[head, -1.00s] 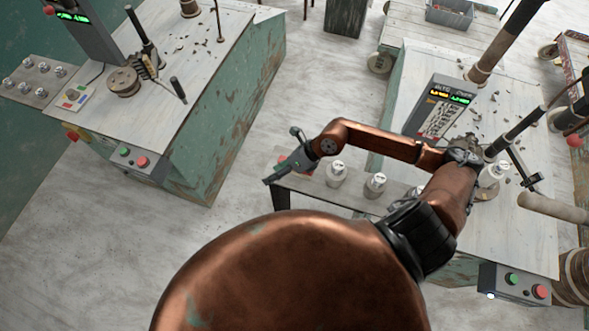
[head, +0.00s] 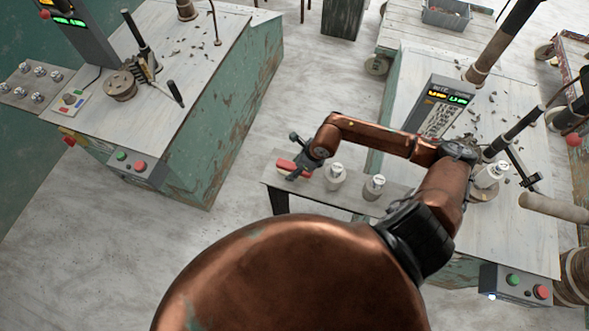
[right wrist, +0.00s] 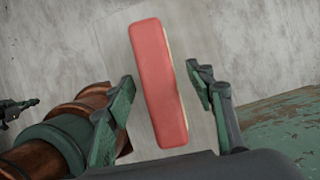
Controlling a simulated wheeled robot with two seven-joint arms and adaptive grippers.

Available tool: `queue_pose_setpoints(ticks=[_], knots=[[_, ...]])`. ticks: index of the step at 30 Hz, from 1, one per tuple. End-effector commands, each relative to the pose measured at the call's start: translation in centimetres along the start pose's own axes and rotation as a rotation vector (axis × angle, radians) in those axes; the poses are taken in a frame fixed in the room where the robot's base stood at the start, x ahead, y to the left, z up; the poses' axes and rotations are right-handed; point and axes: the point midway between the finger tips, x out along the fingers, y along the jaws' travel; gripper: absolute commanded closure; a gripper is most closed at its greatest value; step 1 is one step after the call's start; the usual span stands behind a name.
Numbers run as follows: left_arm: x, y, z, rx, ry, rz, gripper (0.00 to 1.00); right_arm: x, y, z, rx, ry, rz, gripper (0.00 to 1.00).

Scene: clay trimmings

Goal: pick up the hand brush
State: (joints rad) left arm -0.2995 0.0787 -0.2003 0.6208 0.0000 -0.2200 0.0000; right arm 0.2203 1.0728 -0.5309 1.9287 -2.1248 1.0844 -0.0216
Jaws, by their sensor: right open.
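The hand brush (head: 291,168) looks like a red, rounded bar on the left end of a narrow grey bench. In the right wrist view the brush (right wrist: 160,85) shows its red back and a thin pale edge along its right side. My right gripper (head: 291,158) is open above the brush. In the right wrist view its two green fingers (right wrist: 160,74) stand apart, one on each side of the brush, with gaps between. I cannot tell its exact height above the brush. My left gripper does not show in the head view.
Two white-topped weights, one left (head: 335,176) and one right (head: 374,187), stand on the bench (head: 398,196) right of the brush. A work table (head: 520,235) with a display unit (head: 441,107) is at the right. Another green-sided table (head: 215,70) is at the left, with open floor between.

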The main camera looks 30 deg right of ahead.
Motion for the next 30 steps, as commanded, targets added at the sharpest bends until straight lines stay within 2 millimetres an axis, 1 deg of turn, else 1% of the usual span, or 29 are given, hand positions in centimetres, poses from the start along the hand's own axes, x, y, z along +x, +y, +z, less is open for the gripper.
queue_pose_setpoints(ticks=[6,7,27,30], knots=[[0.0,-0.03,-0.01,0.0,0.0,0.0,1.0,0.11,-0.05,0.0,0.0,0.0,-0.001,0.51],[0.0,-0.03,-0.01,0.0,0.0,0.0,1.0,0.11,-0.04,0.0,0.0,0.0,-0.001,0.52],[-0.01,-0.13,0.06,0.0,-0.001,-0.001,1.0,0.09,-0.02,-0.01,0.0,0.0,0.0,0.98],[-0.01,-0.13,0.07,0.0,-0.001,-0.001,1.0,0.08,-0.03,0.02,0.0,-0.001,0.0,0.98]])
